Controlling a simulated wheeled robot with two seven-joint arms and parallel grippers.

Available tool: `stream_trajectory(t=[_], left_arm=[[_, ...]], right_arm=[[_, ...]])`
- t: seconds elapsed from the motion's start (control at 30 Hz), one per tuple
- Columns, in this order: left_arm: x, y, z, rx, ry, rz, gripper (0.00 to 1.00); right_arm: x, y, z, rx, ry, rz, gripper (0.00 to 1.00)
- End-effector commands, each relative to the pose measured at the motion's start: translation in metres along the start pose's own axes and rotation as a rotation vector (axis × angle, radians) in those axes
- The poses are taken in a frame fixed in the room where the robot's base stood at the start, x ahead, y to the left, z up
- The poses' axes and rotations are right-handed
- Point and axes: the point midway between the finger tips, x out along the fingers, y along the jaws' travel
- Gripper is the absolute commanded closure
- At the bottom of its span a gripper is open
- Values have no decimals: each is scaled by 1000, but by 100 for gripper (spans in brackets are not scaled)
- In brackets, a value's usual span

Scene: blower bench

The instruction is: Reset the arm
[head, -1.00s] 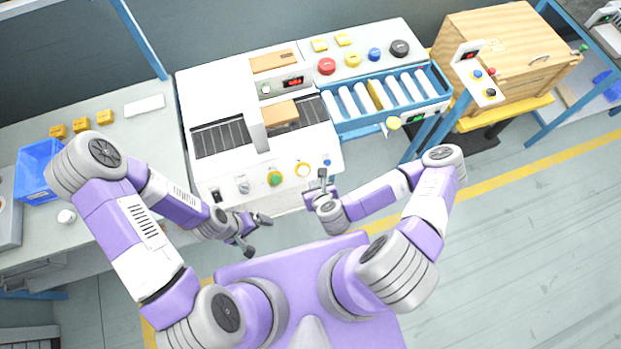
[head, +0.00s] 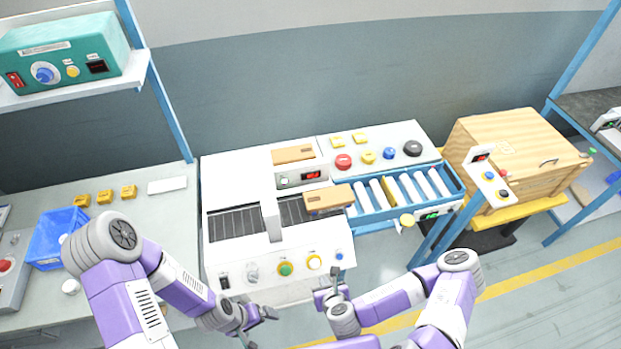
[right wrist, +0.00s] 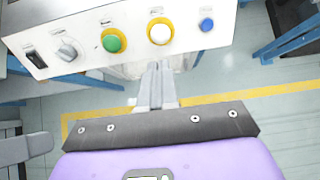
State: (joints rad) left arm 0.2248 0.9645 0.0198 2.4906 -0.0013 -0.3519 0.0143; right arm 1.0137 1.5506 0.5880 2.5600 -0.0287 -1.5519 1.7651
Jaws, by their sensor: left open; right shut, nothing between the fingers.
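My left gripper (head: 258,328) hangs open in front of the white machine (head: 232,180), low in the head view, with nothing in it. My right gripper (head: 335,282) is shut and empty, just in front of the machine's front panel, below the yellow-ringed white button. In the right wrist view its closed fingers (right wrist: 158,85) point toward the panel, below the green button (right wrist: 114,40) and the white button (right wrist: 160,31). I cannot tell whether they touch the panel. Both arms are bent at the elbow.
A wooden block (head: 329,198) sits at the belt's right end, by the blue roller tray (head: 375,214). A blue bin (head: 50,240) and several yellow blocks (head: 104,197) are at left. A wooden box (head: 520,150) stands at right. A teal device (head: 65,55) is on the upper-left shelf.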

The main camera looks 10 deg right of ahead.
Motion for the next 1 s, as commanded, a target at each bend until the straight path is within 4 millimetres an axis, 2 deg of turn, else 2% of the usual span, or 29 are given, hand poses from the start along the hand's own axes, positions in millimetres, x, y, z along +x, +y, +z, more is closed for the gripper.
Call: stream_trajectory(t=[0.17,0.27,0.37,0.5,0.6,0.8,0.9,1.0], left_arm=[[1,0,0,0,0,0,0],[8,-3,0,0,0,0,0],[22,-8,-1,0,0,0,0],[47,-18,-2,0,0,0,0],[65,-24,-3,0,0,0,0],[97,-36,-4,0,0,0,0],[108,-41,-5,0,0,0,0],[115,-43,-5,0,0,0,0]], right_arm=[[1,1,-1,-13,0,5,100],[7,8,-8,-125,5,46,100],[18,23,-26,-388,11,140,100],[34,44,-65,-923,3,334,100],[42,49,-92,-1309,-24,476,100],[51,40,-132,-1994,-130,753,100],[52,32,-141,-2241,-195,869,100],[50,26,-146,-2404,-254,958,100]])
